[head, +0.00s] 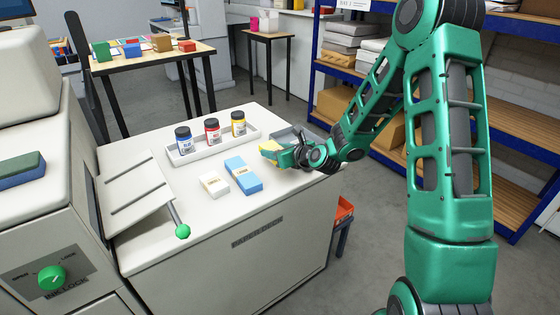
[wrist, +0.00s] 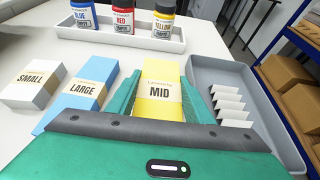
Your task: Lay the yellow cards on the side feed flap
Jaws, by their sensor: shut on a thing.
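The yellow cards are a banded pack marked MID (wrist: 160,95), upright in the middle of the wrist view. In the head view the yellow pack (head: 269,146) shows at the tip of my gripper (head: 276,153). My gripper is shut on the pack, with one green finger on each side. It is over the right part of the white machine top; its exact height is hard to tell. The side feed flap (head: 138,192) is the pale ridged panel at the machine's left, well apart from my gripper. Nothing lies on the flap.
A white SMALL pack (head: 214,184) and a blue LARGE pack (head: 243,175) lie left of my gripper. A white tray (head: 190,157) holds blue, red and yellow bottles behind. A grey tray (wrist: 237,70) with white folded pieces is at right. A green-knobbed lever (head: 182,231) stands beside the flap.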

